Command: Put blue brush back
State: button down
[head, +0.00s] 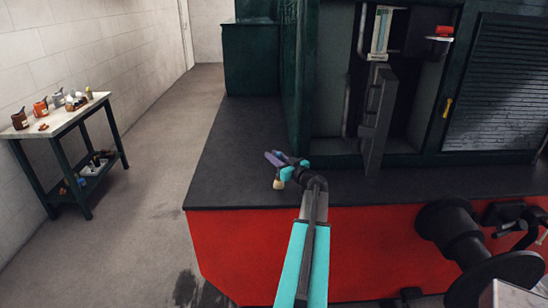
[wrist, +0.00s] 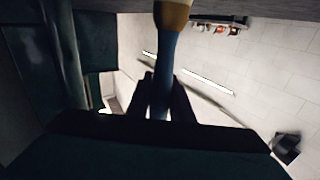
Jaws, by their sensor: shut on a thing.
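My gripper (head: 284,167) is shut on the blue brush, above the dark running plate of the tram near its left edge. In the wrist view the brush's blue handle (wrist: 164,70) stands between the two dark fingers (wrist: 166,92). Its brown collar and the start of pale bristles point to the top edge, where the rest is cut off. In the head view the pale bristle end (head: 278,184) shows below the gripper. The brush's proper place cannot be told from these frames.
A white-topped table (head: 60,117) with jugs and small items stands by the left wall, with a lower shelf (head: 88,174). Grey floor (head: 150,190) lies between it and the red-sided tram (head: 245,250). An open dark cabinet (head: 400,110) with a tall grey lever (head: 376,125) is right of my gripper.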

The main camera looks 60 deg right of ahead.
jog(key=c, duration=1.6)
grip_release()
jog(key=shift+f, duration=0.1)
jog(key=shift+o, duration=0.2)
jog(key=b+v, duration=0.2)
jog(key=v, duration=1)
jog(key=shift+b, duration=0.35)
jog(key=shift+a, duration=0.1)
